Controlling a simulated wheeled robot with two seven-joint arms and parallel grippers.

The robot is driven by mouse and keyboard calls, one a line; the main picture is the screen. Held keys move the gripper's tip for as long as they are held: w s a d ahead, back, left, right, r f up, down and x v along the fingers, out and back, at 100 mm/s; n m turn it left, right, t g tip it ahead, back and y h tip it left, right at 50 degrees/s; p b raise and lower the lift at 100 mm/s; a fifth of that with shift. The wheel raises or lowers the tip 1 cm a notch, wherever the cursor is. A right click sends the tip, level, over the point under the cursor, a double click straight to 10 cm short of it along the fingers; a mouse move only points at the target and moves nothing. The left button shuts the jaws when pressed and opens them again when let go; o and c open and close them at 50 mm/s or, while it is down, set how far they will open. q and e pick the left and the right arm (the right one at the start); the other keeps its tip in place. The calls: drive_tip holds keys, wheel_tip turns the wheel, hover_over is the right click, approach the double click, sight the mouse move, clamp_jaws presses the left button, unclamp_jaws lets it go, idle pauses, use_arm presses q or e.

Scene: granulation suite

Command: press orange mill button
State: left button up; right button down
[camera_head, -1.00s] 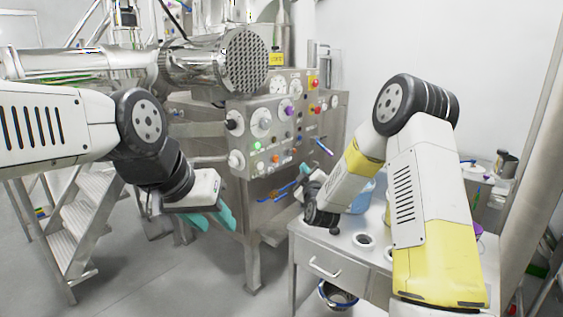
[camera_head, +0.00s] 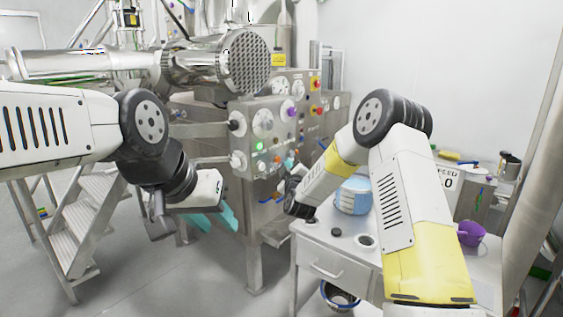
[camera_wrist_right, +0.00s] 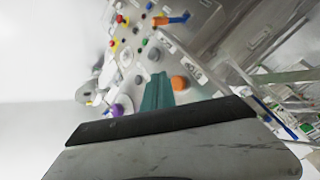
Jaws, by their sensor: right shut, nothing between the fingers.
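The steel control panel (camera_head: 265,135) stands in the middle of the head view. A small orange button (camera_head: 277,160) shows low on its face, right of a lit green button (camera_head: 259,146). In the right wrist view an orange knob-like button (camera_wrist_right: 180,83) sits just right of the teal fingers of my right gripper (camera_wrist_right: 157,92). These fingers are together, empty, and point at the panel; contact with the button cannot be told. My left gripper (camera_head: 212,220) is open and empty, left of the panel.
A grey table (camera_head: 325,255) stands below my right arm, with a blue-white tub (camera_head: 354,195) and a purple cup (camera_head: 471,233). Other knobs, including a purple one (camera_wrist_right: 117,110), surround the orange button. Steel steps (camera_head: 75,235) stand at the left.

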drive_tip(key=shift+w+a, duration=0.4)
drive_tip(key=shift+a, duration=0.2)
idle(1.6)
drive_tip(key=shift+w+a, duration=0.2)
drive_tip(key=shift+a, duration=0.05)
drive_tip(key=shift+w+a, duration=0.3)
drive_tip(key=shift+a, duration=0.1)
idle(0.9)
idle(0.3)
drive_tip(key=shift+s+d, duration=0.55)
drive_tip(key=shift+d, duration=0.25)
drive_tip(key=shift+s+d, duration=0.75)
drive_tip(key=shift+d, duration=0.25)
drive_tip(key=shift+s+d, duration=0.7)
drive_tip(key=shift+d, duration=0.25)
